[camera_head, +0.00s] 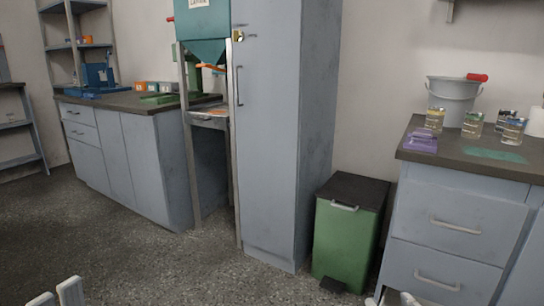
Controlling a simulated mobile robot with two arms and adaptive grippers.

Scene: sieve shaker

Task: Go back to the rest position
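My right gripper (391,298) shows only as pale fingertips at the bottom edge, in front of the right drawer cabinet. Its tips also stand apart, with nothing visible between them. The rest of both grippers and both arms is out of frame.
A green pedal bin (342,243) stands between a tall grey cabinet (285,130) and the right drawer cabinet (446,252). Open floor (130,265) lies at left.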

